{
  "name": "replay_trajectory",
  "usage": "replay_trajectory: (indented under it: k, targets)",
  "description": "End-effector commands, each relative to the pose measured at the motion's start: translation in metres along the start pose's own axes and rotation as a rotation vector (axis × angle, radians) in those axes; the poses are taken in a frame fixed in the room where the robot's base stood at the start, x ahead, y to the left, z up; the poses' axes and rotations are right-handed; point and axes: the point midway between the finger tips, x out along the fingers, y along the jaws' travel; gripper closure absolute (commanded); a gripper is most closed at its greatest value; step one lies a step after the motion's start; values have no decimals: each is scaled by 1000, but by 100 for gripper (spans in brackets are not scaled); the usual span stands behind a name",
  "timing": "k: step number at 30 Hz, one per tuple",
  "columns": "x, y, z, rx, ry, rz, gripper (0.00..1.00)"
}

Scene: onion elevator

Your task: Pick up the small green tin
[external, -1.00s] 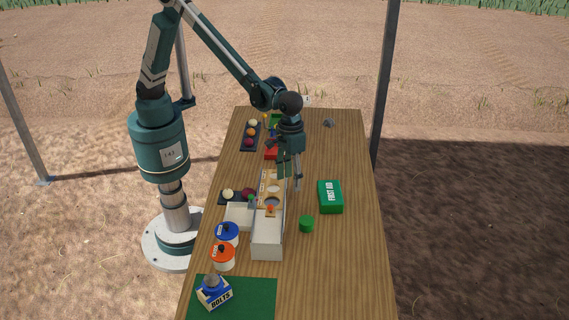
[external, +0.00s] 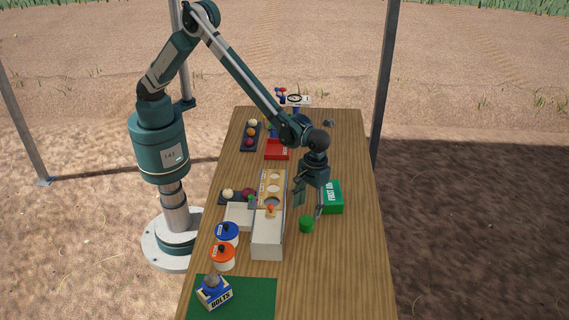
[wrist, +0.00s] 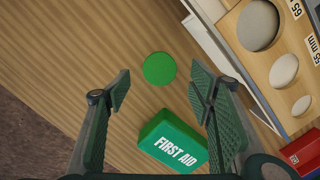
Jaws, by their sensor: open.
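The small green tin (external: 306,224) stands on the wooden table, right of the white-sided box and in front of the green first aid box. In the wrist view the tin (wrist: 159,68) shows as a round green top, ahead of the fingertips and between their lines. My gripper (external: 308,206) points down above the table, close over the far side of the tin. In the wrist view my gripper (wrist: 160,90) is open with nothing between its fingers. I cannot tell the exact height between the fingertips and the tin.
The first aid box (external: 333,198) is just right of my gripper. The board with round holes (external: 272,182) and the white-sided box (external: 267,238) are to the left. Blue-lidded (external: 227,233) and orange-lidded (external: 222,256) jars stand further left. The table's front right is clear.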

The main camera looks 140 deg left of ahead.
Motion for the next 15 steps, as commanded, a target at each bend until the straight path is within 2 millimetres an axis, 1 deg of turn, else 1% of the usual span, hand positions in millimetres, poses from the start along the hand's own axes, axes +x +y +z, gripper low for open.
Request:
replay_trajectory:
  k: [7, 15]
  targets:
    - [2, 0, 0, 1, 0, 0, 47]
    - [21, 0, 0, 1, 0, 0, 47]
